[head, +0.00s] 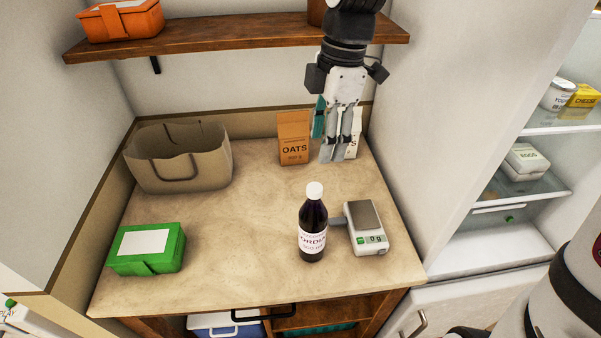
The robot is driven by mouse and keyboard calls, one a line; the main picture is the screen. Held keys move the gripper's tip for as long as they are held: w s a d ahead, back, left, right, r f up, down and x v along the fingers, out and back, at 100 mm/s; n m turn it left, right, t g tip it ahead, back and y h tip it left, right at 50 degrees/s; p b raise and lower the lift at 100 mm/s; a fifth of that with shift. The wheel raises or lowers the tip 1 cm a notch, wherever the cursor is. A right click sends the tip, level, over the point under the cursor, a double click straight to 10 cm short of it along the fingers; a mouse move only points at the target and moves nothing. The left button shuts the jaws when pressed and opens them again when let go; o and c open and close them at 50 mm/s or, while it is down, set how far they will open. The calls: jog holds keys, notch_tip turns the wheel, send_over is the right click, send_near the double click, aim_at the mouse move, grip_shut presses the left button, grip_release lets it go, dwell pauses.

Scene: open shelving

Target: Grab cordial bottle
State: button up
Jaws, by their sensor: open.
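The cordial bottle (312,226) stands upright on the counter, right of its middle. It is dark with a white cap and a white label reading partly "ORDIA". My gripper (337,158) hangs above the back of the counter with its fingers pointing down, open. It is behind the bottle in the picture and apart from it. The gripper hides part of a teal item and a white package behind it.
A kitchen scale (370,238) reading 0 g stands just right of the bottle. An oats box (294,140) stands at the back. A beige bag (178,172) and a green box (146,263) are on the left. A wooden shelf (230,36) hangs above. The counter's middle is clear.

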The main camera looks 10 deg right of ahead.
aim_at(315, 187)
jog(key=f, duration=0.8)
jog(key=shift+a, duration=0.4)
jog(key=shift+s+a+f, duration=0.15)
jog(key=shift+f, duration=1.25)
jog(key=shift+s+a+f, duration=0.15)
jog(key=shift+f, duration=1.25)
jog(key=shift+c, duration=0.5)
jog(key=shift+r, duration=0.1)
grip_shut()
